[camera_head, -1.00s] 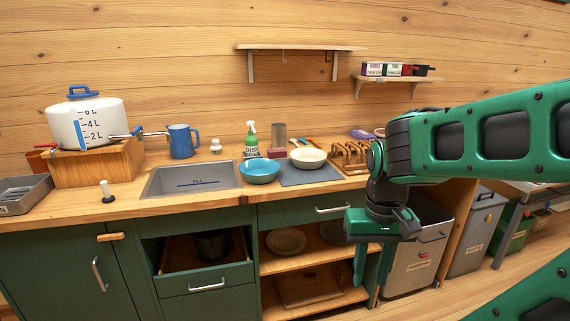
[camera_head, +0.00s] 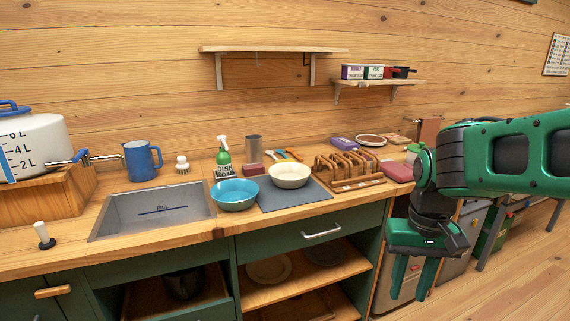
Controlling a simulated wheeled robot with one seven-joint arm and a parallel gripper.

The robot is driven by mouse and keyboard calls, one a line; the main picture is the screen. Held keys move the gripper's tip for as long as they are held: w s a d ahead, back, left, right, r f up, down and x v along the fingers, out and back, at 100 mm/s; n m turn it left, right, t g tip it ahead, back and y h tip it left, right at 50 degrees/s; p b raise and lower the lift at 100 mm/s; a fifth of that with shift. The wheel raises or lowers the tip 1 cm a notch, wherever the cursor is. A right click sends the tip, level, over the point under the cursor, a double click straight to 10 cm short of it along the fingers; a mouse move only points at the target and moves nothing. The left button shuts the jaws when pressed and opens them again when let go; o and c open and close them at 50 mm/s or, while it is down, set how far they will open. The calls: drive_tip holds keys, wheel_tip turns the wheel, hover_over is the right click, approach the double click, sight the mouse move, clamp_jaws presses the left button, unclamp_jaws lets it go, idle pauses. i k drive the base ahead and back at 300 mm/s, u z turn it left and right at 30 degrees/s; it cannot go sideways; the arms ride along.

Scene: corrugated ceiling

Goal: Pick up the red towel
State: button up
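A folded, dull red cloth-like thing (camera_head: 397,172) lies on the right end of the wooden counter, beside the toast-rack-like wooden rack. It may be the red towel. A brownish-red cloth-like piece (camera_head: 428,131) also hangs by the wall behind my arm, partly hidden; I cannot tell which of the two is the towel. My gripper (camera_head: 412,282) points down in front of the counter's right end, below and to the right of the folded red thing. Its two green fingers are apart with nothing between them.
The wooden rack (camera_head: 350,168), cream bowl (camera_head: 290,175), blue bowl (camera_head: 234,194) and green spray bottle (camera_head: 223,157) stand on the counter. The sink (camera_head: 150,212) is at left. Wall shelves (camera_head: 378,86) hang above. Floor is open at lower right.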

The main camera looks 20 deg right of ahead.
sight(248, 170)
drive_tip(key=z, duration=0.3)
drive_tip(key=i, duration=1.6)
drive_tip(key=u, duration=0.25)
